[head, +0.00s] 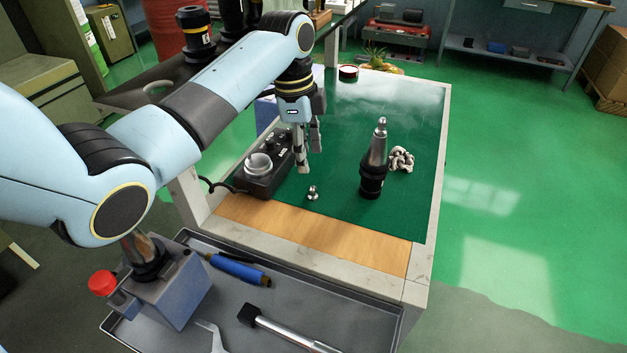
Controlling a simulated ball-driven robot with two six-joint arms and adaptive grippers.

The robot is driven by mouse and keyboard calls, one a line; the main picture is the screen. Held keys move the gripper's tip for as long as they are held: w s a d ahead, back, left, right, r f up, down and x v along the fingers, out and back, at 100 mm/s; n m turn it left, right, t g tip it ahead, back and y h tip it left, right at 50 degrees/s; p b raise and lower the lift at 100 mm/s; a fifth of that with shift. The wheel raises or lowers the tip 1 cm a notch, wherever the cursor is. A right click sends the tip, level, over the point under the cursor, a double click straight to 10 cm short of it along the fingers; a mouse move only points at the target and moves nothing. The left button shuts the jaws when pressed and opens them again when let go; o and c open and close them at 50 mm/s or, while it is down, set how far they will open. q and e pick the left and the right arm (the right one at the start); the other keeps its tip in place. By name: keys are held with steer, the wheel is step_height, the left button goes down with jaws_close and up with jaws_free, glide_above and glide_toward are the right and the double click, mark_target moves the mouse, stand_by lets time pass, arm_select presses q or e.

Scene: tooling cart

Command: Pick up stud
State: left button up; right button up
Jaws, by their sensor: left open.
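The stud (312,193), a small shiny metal piece, sits on the green mat (335,205) near the wooden strip at the cart's front. My left gripper (309,160) hangs fingers down above the mat, just behind the stud in the picture. Its fingers are apart, with nothing seen between them. The stud is apart from the fingers and is fully visible. My right gripper is not in view.
A tapered tool holder (375,160) stands upright right of the stud, beside a pale knotted lump (401,159). A black control box (268,178) with a round cup stands to the left. A grey tray (290,300) with tools is in front. The mat's far part is mostly clear.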

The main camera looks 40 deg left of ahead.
mark_target(313, 187)
arm_select(q)
steer(key=f, duration=0.2)
steer(key=shift+s+d+f, duration=0.15)
steer(key=shift+d+f, duration=0.15)
steer(key=shift+f, duration=0.7)
steer(key=f, duration=0.2)
steer(key=d+f, duration=0.1)
steer(key=shift+f+p, duration=0.3)
steer(key=shift+f, duration=0.55)
steer(key=shift+c, duration=1.2)
steer(key=c, duration=0.7)
jaws_close()
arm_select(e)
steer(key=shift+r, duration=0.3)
